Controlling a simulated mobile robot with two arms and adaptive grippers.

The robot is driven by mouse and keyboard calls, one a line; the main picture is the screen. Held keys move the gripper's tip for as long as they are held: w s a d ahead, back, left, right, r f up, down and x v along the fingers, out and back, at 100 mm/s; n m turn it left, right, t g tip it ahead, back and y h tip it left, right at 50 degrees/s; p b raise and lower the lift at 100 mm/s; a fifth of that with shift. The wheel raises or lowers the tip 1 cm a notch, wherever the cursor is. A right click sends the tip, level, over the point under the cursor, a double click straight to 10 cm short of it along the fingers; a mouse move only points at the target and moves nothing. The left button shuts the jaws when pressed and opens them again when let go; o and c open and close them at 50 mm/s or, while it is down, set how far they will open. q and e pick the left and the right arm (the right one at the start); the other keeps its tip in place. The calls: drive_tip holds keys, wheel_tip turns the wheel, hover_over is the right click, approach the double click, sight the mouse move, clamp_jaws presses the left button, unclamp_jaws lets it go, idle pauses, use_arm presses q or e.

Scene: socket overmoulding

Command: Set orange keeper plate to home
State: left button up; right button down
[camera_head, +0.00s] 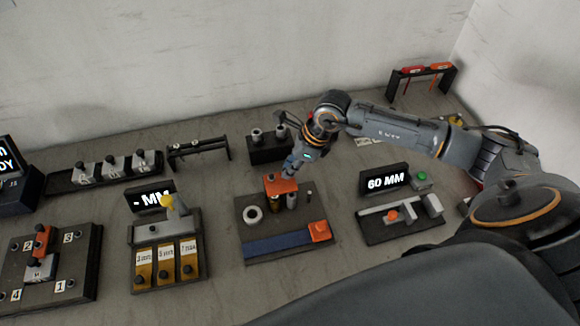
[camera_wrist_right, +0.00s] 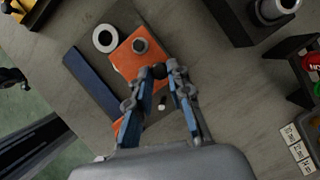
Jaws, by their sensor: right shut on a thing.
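The orange keeper plate (camera_head: 281,187) is at the middle fixture, at the upper ends of upright posts (camera_head: 292,201) on the dark base (camera_head: 243,238). In the right wrist view the plate (camera_wrist_right: 130,62) is tilted in the picture, with a grey round knob on it and a dark knob near its edge. My right gripper (camera_head: 290,173) is over the plate's back right side. In the wrist view its blue fingers (camera_wrist_right: 165,73) close at the plate's edge, around the dark knob. Whether the plate rests on the posts is hard to tell. My left gripper is not in view.
A white ring (camera_head: 253,214), a blue strip (camera_head: 275,245) and an orange block (camera_head: 320,231) are on the same base. A "60 MM" display (camera_head: 385,180) stands right, a yellow-drawer unit (camera_head: 165,255) left. A dark two-post block (camera_head: 268,148) is behind.

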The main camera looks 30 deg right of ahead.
drive_tip(key=shift+s+a, duration=0.3)
drive_tip(key=shift+s, duration=0.45)
drive_tip(key=shift+w+d+f, duration=0.15)
drive_tip(key=c, duration=1.2)
unclamp_jaws()
drive_tip(key=shift+w, duration=0.25)
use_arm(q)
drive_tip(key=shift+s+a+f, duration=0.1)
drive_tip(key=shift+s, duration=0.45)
use_arm(e)
drive_tip(key=v, duration=1.2)
